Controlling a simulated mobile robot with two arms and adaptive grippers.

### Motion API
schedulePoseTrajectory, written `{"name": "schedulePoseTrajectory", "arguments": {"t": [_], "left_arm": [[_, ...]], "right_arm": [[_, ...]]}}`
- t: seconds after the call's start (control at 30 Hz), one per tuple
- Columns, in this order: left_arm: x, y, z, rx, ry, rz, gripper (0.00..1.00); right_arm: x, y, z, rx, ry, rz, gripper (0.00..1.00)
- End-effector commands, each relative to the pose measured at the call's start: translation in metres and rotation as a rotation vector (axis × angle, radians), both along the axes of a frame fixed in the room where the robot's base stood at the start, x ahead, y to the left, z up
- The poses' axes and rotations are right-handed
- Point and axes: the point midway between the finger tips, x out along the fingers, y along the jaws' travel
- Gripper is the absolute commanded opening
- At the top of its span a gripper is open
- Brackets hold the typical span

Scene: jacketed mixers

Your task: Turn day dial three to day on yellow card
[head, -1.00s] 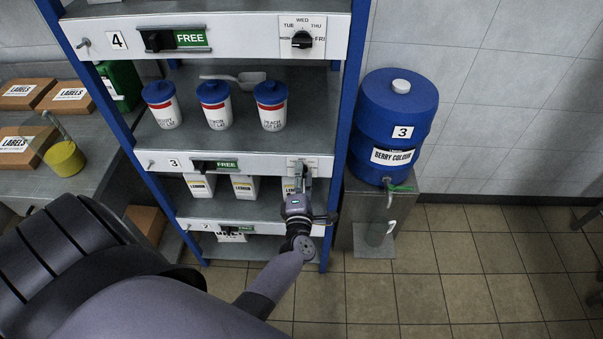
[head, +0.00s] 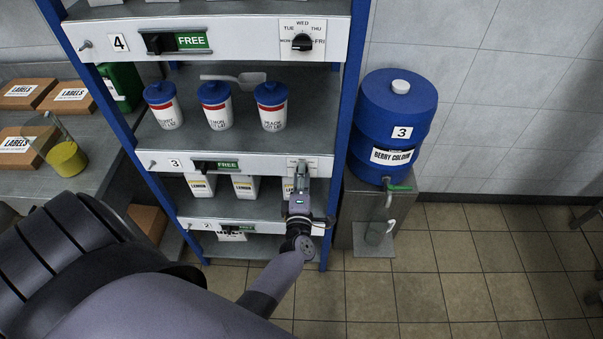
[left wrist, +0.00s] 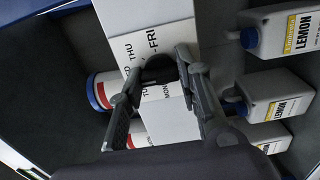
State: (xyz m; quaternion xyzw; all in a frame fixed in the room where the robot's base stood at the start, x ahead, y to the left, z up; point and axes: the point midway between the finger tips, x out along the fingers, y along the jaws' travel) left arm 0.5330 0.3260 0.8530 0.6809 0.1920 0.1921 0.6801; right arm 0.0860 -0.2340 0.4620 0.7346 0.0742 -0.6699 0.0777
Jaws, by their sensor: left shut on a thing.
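Day dial three (left wrist: 158,68) is a black knob on a white plate on the rail marked 3. In the left wrist view, parts of the day words show around it, such as THU, FRI, TUE and MON. My left gripper (head: 301,170) is at this plate in the head view and covers the knob there. It is shut on the knob, with one finger on each side. The knob's pointer is hidden, so I cannot tell its day. No yellow card is in view. My right gripper is not in view.
The rail marked 3 (head: 262,161) also has a black slider with a green FREE sign (head: 227,165). Dial four (head: 302,41) sits on the rail above. Lidded tubs (head: 214,105) stand between. A blue drum (head: 394,125) stands right of the shelf; open floor lies at lower right.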

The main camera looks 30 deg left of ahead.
Motion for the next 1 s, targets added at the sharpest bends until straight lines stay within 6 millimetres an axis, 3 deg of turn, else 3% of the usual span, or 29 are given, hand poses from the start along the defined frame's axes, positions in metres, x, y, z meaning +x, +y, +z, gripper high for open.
{"name": "schedulePoseTrajectory", "arguments": {"t": [0.3, 0.63, 1.0], "left_arm": [[0.0, 0.0, -0.001, -0.001, 0.0, -0.001, 0.51], [-0.002, -0.001, -0.001, -0.001, 0.0, 0.0, 0.52], [-0.05, -0.03, -0.001, -0.004, 0.002, 0.0, 0.52]], "right_arm": [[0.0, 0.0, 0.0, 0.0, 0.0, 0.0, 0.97], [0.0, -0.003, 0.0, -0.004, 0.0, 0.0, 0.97], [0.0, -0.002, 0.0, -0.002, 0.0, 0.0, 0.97]]}}
